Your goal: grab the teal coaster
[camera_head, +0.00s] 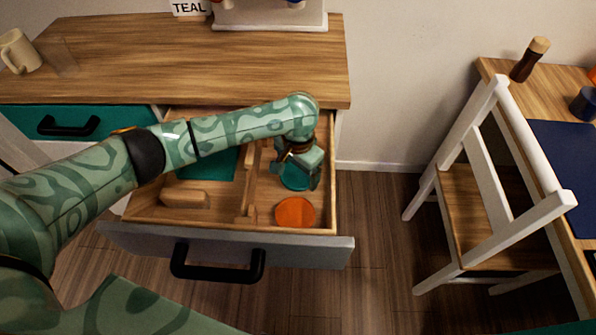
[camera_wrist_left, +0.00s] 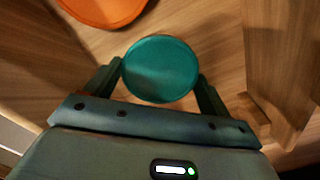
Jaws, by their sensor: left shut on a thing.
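The teal coaster (camera_head: 296,181) is a round disc in the right compartment of the open drawer, partly hidden by my left gripper (camera_head: 304,177). In the left wrist view the teal coaster (camera_wrist_left: 160,69) sits between the two fingers of my left gripper (camera_wrist_left: 160,84), which touch its sides. My left gripper is shut on the coaster. I cannot tell whether the coaster is lifted off the drawer floor. My right gripper is not in view.
An orange coaster (camera_head: 295,212) lies nearer the drawer front (camera_head: 225,248). A wooden divider (camera_head: 247,190) and a small wood block (camera_head: 185,198) are to the left. A white chair (camera_head: 490,180) stands right; the floor between is clear.

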